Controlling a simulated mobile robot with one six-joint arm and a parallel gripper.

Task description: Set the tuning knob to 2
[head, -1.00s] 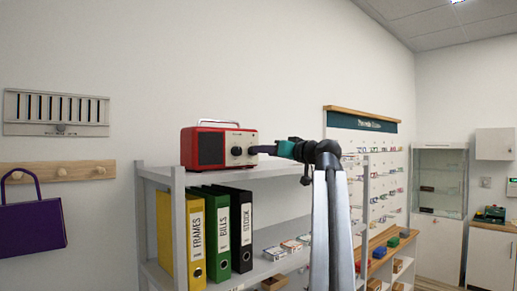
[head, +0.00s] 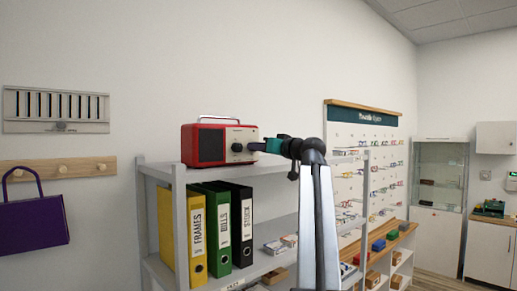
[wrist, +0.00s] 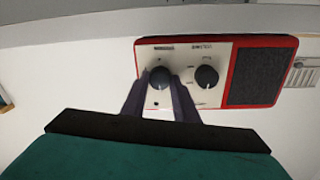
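A red radio with a cream front (head: 243,133) stands on the top of a grey shelf unit. In the wrist view the radio (wrist: 183,46) appears upside down, with two dark round knobs. The knob nearer the speaker is the volume knob (wrist: 206,76), labelled above it in that view. The other, the tuning knob (wrist: 160,75), sits between the fingertips of my gripper (wrist: 160,82). The fingers flank it on both sides, with a gap about the knob's width, and appear to touch it. It also hides behind my gripper (head: 254,147) in the head view. Its pointer and scale numbers are unreadable.
The grey shelf unit (head: 176,206) holds yellow, green and black binders (head: 220,228) and small boxes below the radio. A display board with glasses (head: 365,170) stands to the right. A purple bag (head: 34,221) hangs at the left. The shelf top right of the radio is clear.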

